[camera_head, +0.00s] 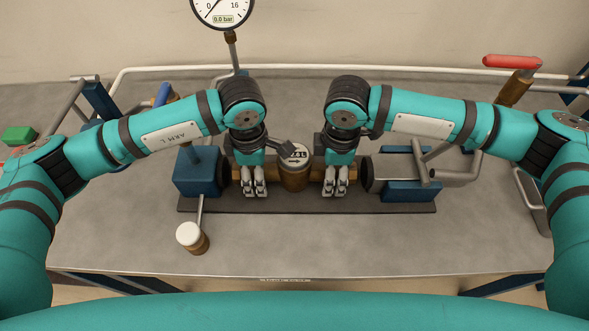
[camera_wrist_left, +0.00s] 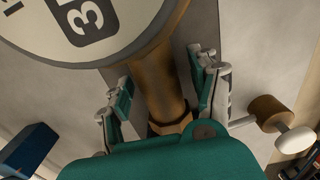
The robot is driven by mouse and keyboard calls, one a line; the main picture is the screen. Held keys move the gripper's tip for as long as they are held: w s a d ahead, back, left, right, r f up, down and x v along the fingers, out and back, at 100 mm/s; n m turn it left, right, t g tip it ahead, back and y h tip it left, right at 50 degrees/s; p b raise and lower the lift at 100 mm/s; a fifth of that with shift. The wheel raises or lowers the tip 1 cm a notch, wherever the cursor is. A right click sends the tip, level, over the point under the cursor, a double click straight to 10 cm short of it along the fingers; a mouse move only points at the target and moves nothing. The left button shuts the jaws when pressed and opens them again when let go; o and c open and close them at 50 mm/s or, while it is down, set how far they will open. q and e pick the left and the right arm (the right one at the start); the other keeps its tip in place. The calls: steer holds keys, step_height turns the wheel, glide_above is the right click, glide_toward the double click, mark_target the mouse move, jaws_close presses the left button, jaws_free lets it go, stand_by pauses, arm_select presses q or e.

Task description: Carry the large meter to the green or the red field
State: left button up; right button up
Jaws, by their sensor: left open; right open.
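The large meter (camera_head: 295,175) has a brass body and a round pale lid marked with letters and an arrow. It sits in the pipe line on the dark base plate, between my two grippers. My left gripper (camera_head: 254,190) is open at the meter's left pipe end. In the left wrist view its fingers (camera_wrist_left: 164,88) lie on either side of the brass pipe (camera_wrist_left: 155,85), with the meter's lid (camera_wrist_left: 95,28) at upper left. My right gripper (camera_head: 336,190) is open at the right pipe end.
Blue clamp blocks (camera_head: 197,172) flank the pipe line. A brass piece with a white cap (camera_head: 192,237) stands at front left. A pressure gauge (camera_head: 222,8) rises behind, a red handle (camera_head: 511,61) at back right. A green block (camera_head: 19,135) is at far left. The bench front is clear.

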arm_select(q)
steer(key=shift+c, duration=0.4)
arm_select(e)
steer(key=shift+c, duration=0.4)
arm_select(q)
jaws_close()
arm_select(e)
jaws_close()
arm_select(q)
steer(key=shift+w+r, duration=0.1)
arm_select(e)
steer(key=shift+w+r, duration=0.15)
